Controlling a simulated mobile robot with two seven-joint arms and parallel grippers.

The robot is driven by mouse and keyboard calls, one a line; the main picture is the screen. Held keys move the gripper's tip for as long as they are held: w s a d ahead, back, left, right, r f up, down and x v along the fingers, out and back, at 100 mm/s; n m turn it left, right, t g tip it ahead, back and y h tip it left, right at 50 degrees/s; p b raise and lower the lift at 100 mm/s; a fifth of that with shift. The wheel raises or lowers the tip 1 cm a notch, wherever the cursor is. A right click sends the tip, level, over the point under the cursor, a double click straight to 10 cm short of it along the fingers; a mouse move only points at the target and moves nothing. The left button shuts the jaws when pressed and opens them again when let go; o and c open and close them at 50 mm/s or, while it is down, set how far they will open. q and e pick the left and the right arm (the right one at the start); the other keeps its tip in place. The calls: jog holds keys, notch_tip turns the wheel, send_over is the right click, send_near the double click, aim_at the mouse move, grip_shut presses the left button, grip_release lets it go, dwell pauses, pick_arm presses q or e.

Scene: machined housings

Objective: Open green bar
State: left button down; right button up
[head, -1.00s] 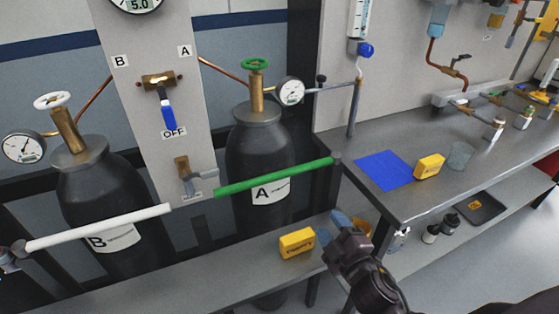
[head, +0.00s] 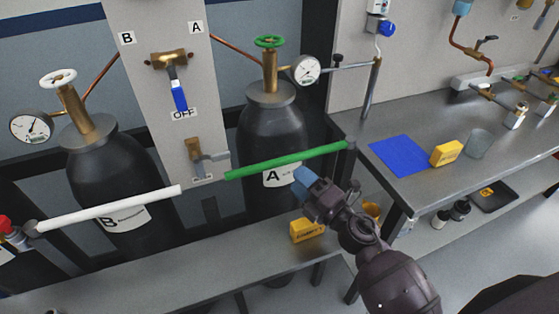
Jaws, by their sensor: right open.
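The green bar (head: 285,161) runs across the front of the dark gas cylinder A (head: 270,125). Its right end meets a dark post at the bench corner, and its left end stops near the grey panel. My right gripper (head: 303,180) has blue fingertips and is just below and in front of the bar's right half, over the A label's edge. It is open and appears empty; I cannot tell whether it touches the bar. My left gripper is not in view.
A white bar (head: 112,209) crosses cylinder B (head: 105,170) at the left. A yellow box (head: 308,229) sits on the low shelf below my right gripper. The steel bench (head: 405,190) at the right holds a blue mat (head: 399,156) and another yellow block (head: 446,153).

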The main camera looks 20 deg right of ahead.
aim_at(279, 163)
jog(key=x, duration=0.7)
jog(key=shift+w+a, duration=0.1)
jog(key=shift+w, duration=0.1)
jog(key=shift+c, duration=0.4)
grip_shut()
